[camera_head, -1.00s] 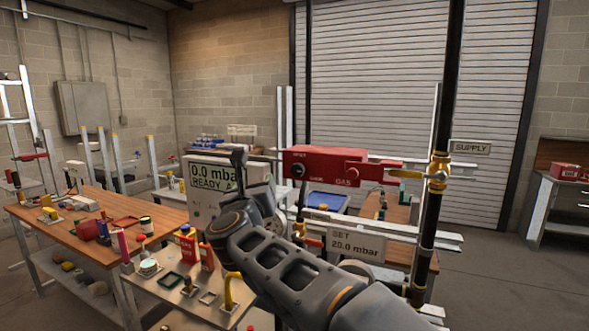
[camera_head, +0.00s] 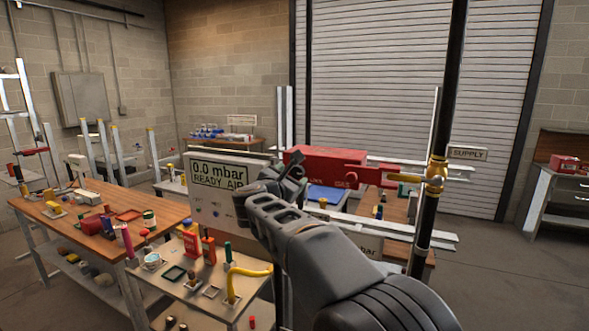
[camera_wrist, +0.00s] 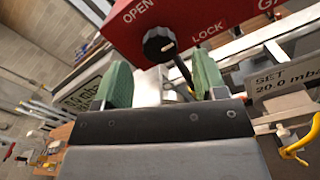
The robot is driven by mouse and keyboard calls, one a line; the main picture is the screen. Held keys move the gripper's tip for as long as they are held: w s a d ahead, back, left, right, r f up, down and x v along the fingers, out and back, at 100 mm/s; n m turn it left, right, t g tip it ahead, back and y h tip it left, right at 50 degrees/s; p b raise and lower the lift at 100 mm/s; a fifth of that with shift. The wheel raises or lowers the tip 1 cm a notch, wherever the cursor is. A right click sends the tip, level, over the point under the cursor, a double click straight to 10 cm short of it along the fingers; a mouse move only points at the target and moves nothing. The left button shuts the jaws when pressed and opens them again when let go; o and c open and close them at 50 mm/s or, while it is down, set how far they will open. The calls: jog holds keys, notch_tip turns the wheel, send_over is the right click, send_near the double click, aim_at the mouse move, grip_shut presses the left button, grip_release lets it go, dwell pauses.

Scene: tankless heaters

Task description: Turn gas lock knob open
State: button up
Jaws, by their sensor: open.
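The red gas lock box (camera_head: 340,172) hangs at the centre of the head view, and it also shows at the top of the wrist view (camera_wrist: 200,18). Its black round knob (camera_wrist: 159,43) sits on the face between the words OPEN and LOCK. A white mark shows on the knob's right part, on the LOCK side. My gripper (camera_wrist: 161,82) is open, with its two green fingertips apart and pointing toward the box. The knob appears beyond the gap, not between the fingers. In the head view my gripper (camera_head: 288,180) covers the knob.
A grey readout panel (camera_head: 212,210) stands left of my gripper. A black vertical pipe with a yellow valve (camera_head: 436,176) stands right of the box. A SET 20.0 mbar plate (camera_wrist: 285,88) lies at right in the wrist view. A small bench (camera_head: 190,290) with bottles is below.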

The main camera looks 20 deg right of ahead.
aim_at(296, 174)
jog(key=shift+p+x, duration=0.45)
jog(key=shift+x, duration=1.15)
jog(key=c, duration=0.9)
